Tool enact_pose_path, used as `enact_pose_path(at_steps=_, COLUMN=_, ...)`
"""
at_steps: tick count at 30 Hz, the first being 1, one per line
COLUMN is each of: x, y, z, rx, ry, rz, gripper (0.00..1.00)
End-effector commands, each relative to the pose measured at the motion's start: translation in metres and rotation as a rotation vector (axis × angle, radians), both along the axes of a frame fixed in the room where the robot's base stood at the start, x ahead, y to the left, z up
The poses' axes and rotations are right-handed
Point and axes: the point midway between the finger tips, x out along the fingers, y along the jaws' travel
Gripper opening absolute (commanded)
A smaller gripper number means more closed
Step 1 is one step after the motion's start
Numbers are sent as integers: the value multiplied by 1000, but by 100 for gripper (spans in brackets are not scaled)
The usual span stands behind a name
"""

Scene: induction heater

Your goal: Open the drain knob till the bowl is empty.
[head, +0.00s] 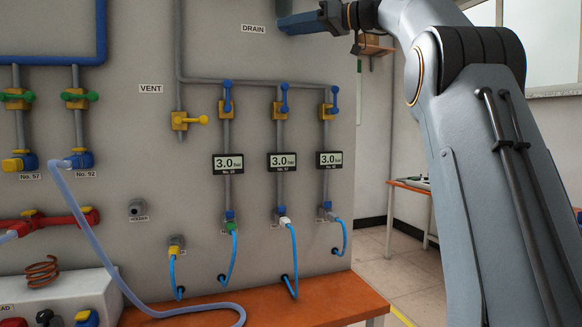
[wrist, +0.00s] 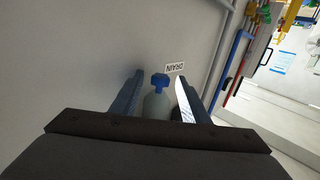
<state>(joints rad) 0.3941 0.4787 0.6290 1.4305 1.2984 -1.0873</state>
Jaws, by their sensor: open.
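The drain knob (wrist: 160,80) is blue and shows in the wrist view on top of a pale, rounded bowl (wrist: 156,104), beside the DRAIN label (wrist: 175,68). My gripper (wrist: 159,77) is open, with one dark blue finger on each side of the knob. I see a gap at both sides, but cannot tell how deep the knob lies between the fingers. The liquid level in the bowl cannot be made out. In the head view my gripper (head: 283,23) is at the top, just right of the DRAIN label (head: 253,29); it hides the knob and bowl there.
The grey wall panel (head: 140,50) carries pipes, blue-handled valves (head: 227,97), a yellow VENT valve (head: 182,120) and several 3.0 bar gauges (head: 282,162). Blue hoses hang above an orange bench (head: 340,300). Free floor (head: 390,265) lies to the right.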

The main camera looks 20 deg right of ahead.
Motion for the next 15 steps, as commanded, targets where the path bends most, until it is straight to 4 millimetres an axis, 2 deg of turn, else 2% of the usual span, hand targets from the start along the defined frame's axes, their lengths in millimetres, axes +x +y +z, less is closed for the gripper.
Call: enact_pose_path(at_steps=15, x=-7, y=9, z=-1, rx=-1, ry=-2, rz=-277, gripper=43)
